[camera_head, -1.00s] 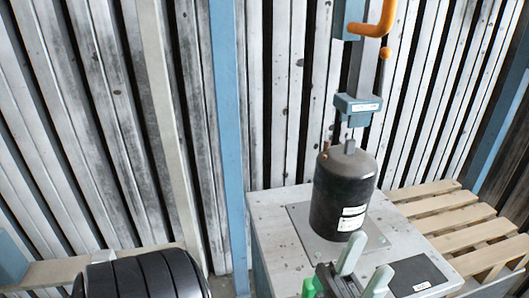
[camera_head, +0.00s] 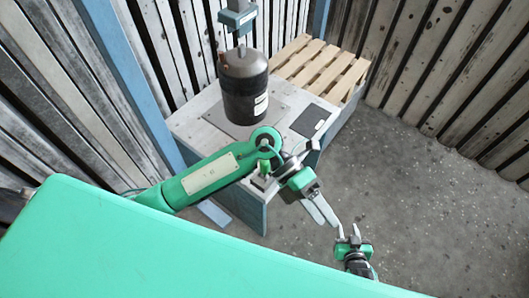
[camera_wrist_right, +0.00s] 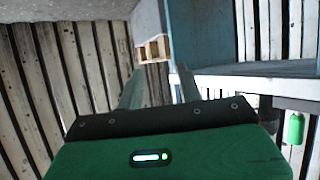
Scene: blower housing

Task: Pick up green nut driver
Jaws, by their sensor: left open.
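A small green piece (camera_head: 265,167), likely the green nut driver's handle, shows at the table's front edge in the head view, partly hidden by my left arm. In the right wrist view, which looks upside down, a green handle-like object (camera_wrist_right: 295,128) shows at the right beside the table edge; I cannot be sure it is the same thing. My left gripper (camera_head: 325,213) is open and empty, just beyond the table's front right corner, right of the green piece. My right gripper (camera_head: 347,231) is open and empty, lower and over the floor; its two fingers stand apart in the wrist view (camera_wrist_right: 158,85).
A grey table (camera_head: 195,120) carries a black cylindrical housing (camera_head: 245,92) under a blue-grey press head (camera_head: 238,18). A dark flat plate (camera_head: 310,121) lies at its right. A wooden pallet (camera_head: 320,65) is behind. Open concrete floor (camera_head: 430,210) lies right; slatted walls surround.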

